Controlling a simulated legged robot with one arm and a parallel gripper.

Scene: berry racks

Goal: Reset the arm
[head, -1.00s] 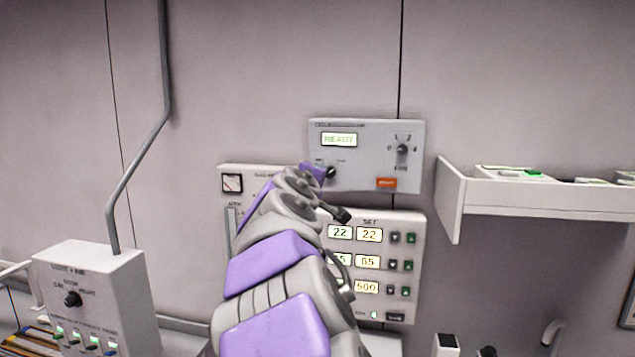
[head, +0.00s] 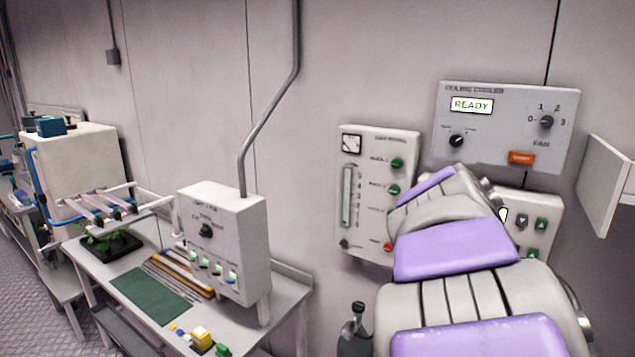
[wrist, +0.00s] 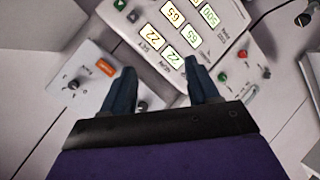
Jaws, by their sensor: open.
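My arm, purple and grey, reaches up at the right of the head view toward the wall panels; its end is hidden there behind my own arm links. In the wrist view my gripper (wrist: 160,82) shows two dark fingers spread apart with nothing between them. Beyond the fingertips is the white panel with lit number displays (wrist: 180,28). The cooler box (head: 505,125) reading READY, with knobs and an orange button, hangs on the wall above my arm in the head view. It shows upside down at the left of the wrist view (wrist: 88,88).
A gauge panel (head: 378,190) with green and red knobs is left of my arm. A white control box (head: 222,240) stands on a bench (head: 120,285) with a plant tray (head: 105,246). A shelf (head: 605,185) juts from the wall at right. A dark bottle (head: 355,330) stands low beside my arm.

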